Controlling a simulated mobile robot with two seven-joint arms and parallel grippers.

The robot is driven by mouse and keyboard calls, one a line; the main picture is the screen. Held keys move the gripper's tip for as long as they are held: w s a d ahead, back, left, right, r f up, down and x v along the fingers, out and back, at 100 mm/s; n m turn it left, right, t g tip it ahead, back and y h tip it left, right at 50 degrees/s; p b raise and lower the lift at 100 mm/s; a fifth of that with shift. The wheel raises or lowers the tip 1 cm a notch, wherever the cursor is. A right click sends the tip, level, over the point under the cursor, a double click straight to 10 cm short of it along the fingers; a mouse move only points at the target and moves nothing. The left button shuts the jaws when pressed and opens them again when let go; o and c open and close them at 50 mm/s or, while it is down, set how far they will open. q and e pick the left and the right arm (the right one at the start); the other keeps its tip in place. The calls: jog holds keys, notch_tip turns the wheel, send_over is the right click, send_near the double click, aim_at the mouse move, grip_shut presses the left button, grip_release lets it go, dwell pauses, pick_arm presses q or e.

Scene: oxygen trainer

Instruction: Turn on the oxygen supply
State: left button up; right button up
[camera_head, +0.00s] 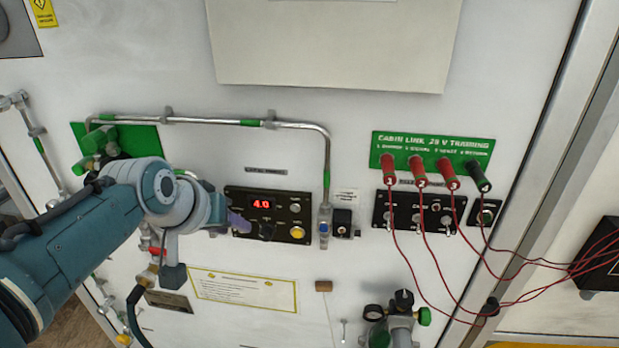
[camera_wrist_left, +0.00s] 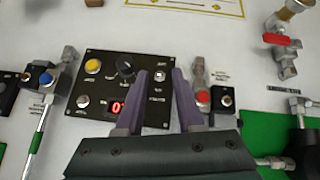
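A black control panel (camera_head: 270,215) is on the white wall, with a red display (camera_head: 268,204) reading about 4.0, a black knob (camera_head: 267,231) and a yellow button (camera_head: 297,232). My left gripper (camera_head: 238,222) is at the panel's left edge. Contact with the panel cannot be told. My right gripper is not in view.
A metal pipe (camera_head: 220,120) runs above the panel to a blue-knobbed valve (camera_head: 323,228). Red-handled valve (camera_wrist_left: 282,40) shows in the wrist view. Red cables hang from plugs (camera_head: 418,163) at the right. A regulator with green knob (camera_head: 424,316) is at the bottom.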

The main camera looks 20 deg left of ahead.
pick_arm(q)
jog(key=p+v, duration=0.1)
jog(key=v, duration=0.9)
dwell(0.3)
jog(key=shift+r, duration=0.1)
jog(key=s+d+r+m+g+p, duration=0.1)
jog(key=s+d+r+m+p, duration=0.1)
jog(key=s, duration=0.5)
jog(key=s+d+r+m+g+p, duration=0.1)
jog(key=s+d+r+m+p, duration=0.1)
jog(key=s+d+r+p, duration=0.2)
jog(key=s+d+r+m+g+h+p, duration=0.1)
jog(key=s+r+p, duration=0.4)
jog(key=s, duration=0.5)
jog(key=shift+d+r+m+g+p, duration=0.25)
jog(key=shift+d+m+g+p, duration=0.35)
jog(key=shift+d, duration=0.65)
